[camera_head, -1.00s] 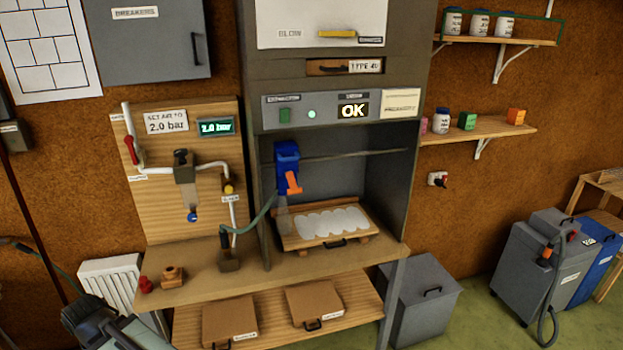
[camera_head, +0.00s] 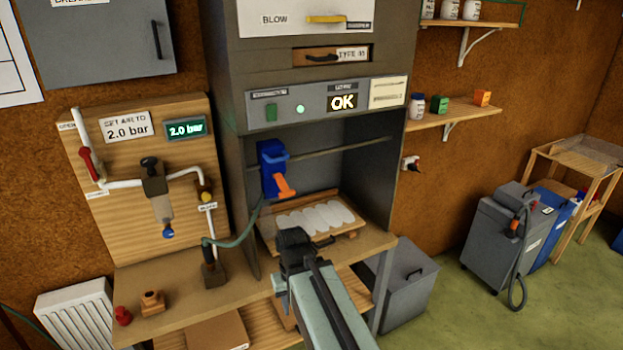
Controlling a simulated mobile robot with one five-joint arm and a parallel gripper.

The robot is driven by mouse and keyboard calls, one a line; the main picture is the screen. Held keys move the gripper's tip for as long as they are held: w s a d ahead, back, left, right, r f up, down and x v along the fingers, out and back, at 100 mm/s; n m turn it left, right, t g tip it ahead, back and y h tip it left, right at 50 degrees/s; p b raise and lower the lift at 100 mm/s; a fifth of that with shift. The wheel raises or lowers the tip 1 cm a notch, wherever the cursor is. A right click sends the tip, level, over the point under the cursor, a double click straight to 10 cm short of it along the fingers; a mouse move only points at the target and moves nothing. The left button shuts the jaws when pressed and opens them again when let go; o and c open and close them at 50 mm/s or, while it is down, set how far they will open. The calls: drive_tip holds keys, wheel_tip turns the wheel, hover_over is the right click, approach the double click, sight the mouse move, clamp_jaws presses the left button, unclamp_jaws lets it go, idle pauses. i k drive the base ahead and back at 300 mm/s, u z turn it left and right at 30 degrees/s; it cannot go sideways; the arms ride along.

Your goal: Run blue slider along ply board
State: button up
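A blue slider (camera_head: 270,168) with an orange nozzle hangs on a horizontal rod (camera_head: 345,150) inside the grey cabinet, near its left side. Below and right of it, a shallow wooden board (camera_head: 350,205) bears several pale rounded shapes. A larger upright ply board (camera_head: 115,235) with pipes and a gauge stands left of the cabinet. My gripper (camera_head: 294,240) is in front of the cabinet's wooden board, below the slider and apart from it. Its fingers are dark and small, and I cannot tell whether they are open. My arm hides part of the bench.
A green hose (camera_head: 235,238) runs from a stand (camera_head: 212,272) on the bench towards the slider. A red knob (camera_head: 122,316) and a wooden block (camera_head: 152,302) sit at the bench's front left. A grey bin (camera_head: 405,285) stands right of the bench, with open floor beyond.

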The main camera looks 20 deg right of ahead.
sight(271, 154)
drive_tip(key=z, duration=2.15)
drive_tip(key=k, duration=0.5)
drive_tip(key=u, duration=3.1)
